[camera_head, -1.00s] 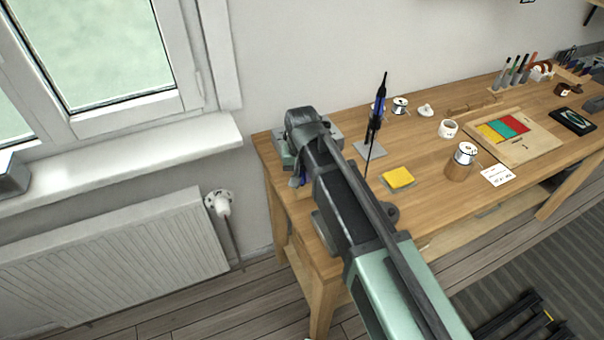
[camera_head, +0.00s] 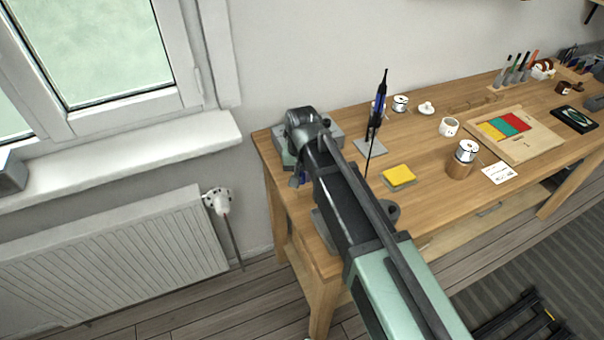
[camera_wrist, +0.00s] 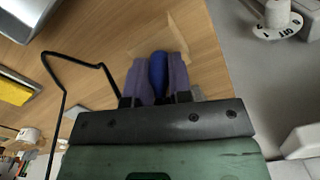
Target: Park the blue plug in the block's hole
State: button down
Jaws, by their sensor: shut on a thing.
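In the wrist view, my gripper (camera_wrist: 158,66) is shut on the blue plug (camera_wrist: 157,78), which sits between its two purplish fingers. The fingers point at the wooden bench top near its edge. A paler wooden shape (camera_wrist: 178,30) lies just beyond the fingertips and may be the block. I cannot make out a hole in it, and the fingers hide part of it. I cannot tell whether the plug touches it. In the head view my arm covers most of this spot; only a small blue bit (camera_head: 296,181) shows beside the arm's end, at the bench's left end.
The soldering iron stand (camera_head: 370,146) and the yellow sponge (camera_head: 398,174) are right of my arm. The radiator valve (camera_wrist: 278,20) is beyond the bench edge.

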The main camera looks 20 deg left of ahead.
jog(key=shift+c, duration=2.4)
grip_release()
notch_tip(320, 180, up, 7)
jog(key=p, duration=0.7)
jog(key=shift+r, duration=0.1)
jog(key=s+d+m, duration=0.1)
jog(key=s+d, duration=0.2)
jog(key=d, duration=0.8)
jog(key=s+d+m, duration=0.1)
jog(key=s+d, duration=0.2)
jog(key=d, duration=0.8)
jog(key=s+d+m, duration=0.1)
jog(key=s+d, duration=0.2)
jog(key=d, duration=0.8)
jog(key=shift+d, duration=0.3)
